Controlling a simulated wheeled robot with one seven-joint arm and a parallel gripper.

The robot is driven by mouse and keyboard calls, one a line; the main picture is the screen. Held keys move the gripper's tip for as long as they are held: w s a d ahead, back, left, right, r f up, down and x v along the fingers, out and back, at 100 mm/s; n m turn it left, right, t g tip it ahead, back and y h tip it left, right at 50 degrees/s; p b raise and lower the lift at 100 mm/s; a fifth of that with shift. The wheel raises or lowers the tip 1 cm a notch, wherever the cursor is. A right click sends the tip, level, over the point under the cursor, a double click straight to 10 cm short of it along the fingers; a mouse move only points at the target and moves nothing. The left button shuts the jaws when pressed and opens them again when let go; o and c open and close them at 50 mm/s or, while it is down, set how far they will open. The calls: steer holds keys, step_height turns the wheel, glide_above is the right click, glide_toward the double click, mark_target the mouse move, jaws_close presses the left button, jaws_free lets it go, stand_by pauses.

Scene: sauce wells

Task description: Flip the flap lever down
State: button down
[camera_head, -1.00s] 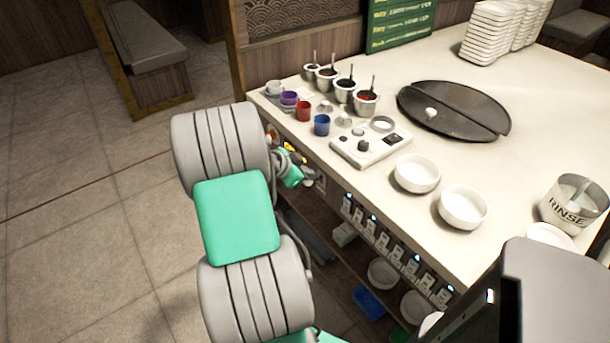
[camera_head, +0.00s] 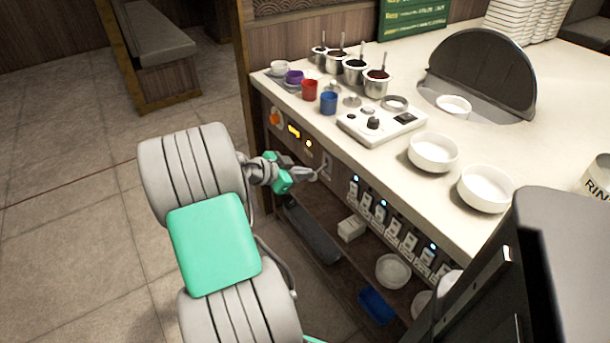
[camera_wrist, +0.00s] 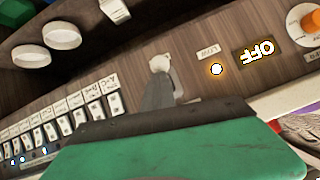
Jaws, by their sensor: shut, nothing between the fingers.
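The flap lever (camera_head: 323,166) is a small pale piece on the counter's wooden front panel, right of the lit controls. My gripper (camera_head: 312,174) is shut and empty, with its tip at or very near the lever; I cannot tell if they touch. In the wrist view a pale, rounded piece (camera_wrist: 160,64) shows beyond my green gripper body, beside a small label and a glowing orange light (camera_wrist: 216,69). I cannot clearly separate fingertip from lever there. On the counter, a dark half-round flap (camera_head: 484,76) stands raised, with a white bowl (camera_head: 454,105) before it.
A white control box (camera_head: 381,122), cups, sauce pots and two white bowls (camera_head: 433,152) stand on the counter. A row of labelled switches (camera_head: 390,220) lies right of the lever, above an open shelf with dishes. An OFF display (camera_wrist: 258,53) and orange knob are nearby.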

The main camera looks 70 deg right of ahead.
steer(key=shift+s+a+f+b, duration=0.1)
steer(key=shift+a+f+b, duration=0.1)
steer(key=shift+f, duration=0.2)
steer(key=shift+a+f+b, duration=0.1)
steer(key=shift+f+b, duration=0.05)
steer(key=shift+f, duration=0.25)
steer(key=w+a+r, duration=0.1)
steer(key=w+a, duration=0.4)
steer(key=a, duration=0.3)
steer(key=shift+w+r, duration=0.2)
steer(key=shift+w, duration=0.2)
